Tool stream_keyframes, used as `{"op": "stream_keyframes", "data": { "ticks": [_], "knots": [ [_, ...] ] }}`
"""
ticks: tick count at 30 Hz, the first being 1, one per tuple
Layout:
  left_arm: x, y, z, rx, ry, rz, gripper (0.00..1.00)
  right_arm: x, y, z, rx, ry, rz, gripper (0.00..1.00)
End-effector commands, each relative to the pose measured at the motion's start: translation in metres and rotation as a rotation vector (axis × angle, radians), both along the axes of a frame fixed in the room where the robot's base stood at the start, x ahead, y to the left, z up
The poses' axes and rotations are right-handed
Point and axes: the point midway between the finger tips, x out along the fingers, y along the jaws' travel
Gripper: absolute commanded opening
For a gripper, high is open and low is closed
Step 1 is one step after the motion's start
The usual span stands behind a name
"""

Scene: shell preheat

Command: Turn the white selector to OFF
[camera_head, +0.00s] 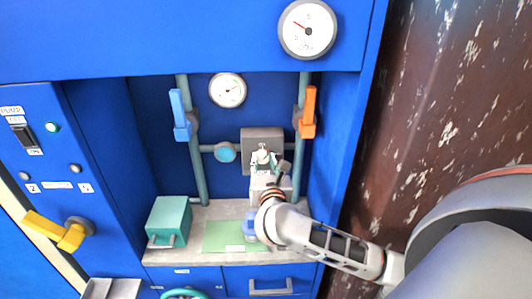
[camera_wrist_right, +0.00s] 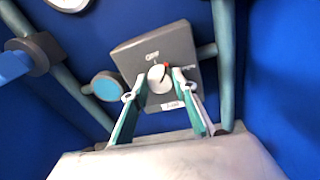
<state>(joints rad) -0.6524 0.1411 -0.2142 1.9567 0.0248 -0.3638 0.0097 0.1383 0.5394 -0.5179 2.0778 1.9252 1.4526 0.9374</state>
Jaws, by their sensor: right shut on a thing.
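The white selector (camera_wrist_right: 158,77) is a round knob on the grey selector box (camera_wrist_right: 135,52), which also shows in the head view (camera_head: 252,137). OFF is printed on the box above the knob. A dark line on the knob tilts toward the upper right, near a small red mark. My right gripper (camera_head: 263,156) is at the front of the box. In the right wrist view its fingers (camera_wrist_right: 160,84) are on both sides of the knob, shut on it. My left gripper is not in view.
Teal pipes (camera_head: 196,165) flank the box, with a blue handle (camera_head: 181,112) left and an orange handle (camera_head: 308,110) right. A teal box (camera_head: 169,218) and green mat (camera_head: 222,237) lie on the counter below. A yellow handle (camera_head: 55,231) sticks out at left.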

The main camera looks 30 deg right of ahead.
Motion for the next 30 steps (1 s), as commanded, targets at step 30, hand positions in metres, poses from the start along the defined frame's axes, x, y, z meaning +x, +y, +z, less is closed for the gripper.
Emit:
{"op": "stream_keyframes", "data": {
  "ticks": [30],
  "knots": [
    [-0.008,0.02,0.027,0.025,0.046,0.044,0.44,0.002,0.003,-0.001,-0.611,0.378,0.0,0.06]
  ]
}}
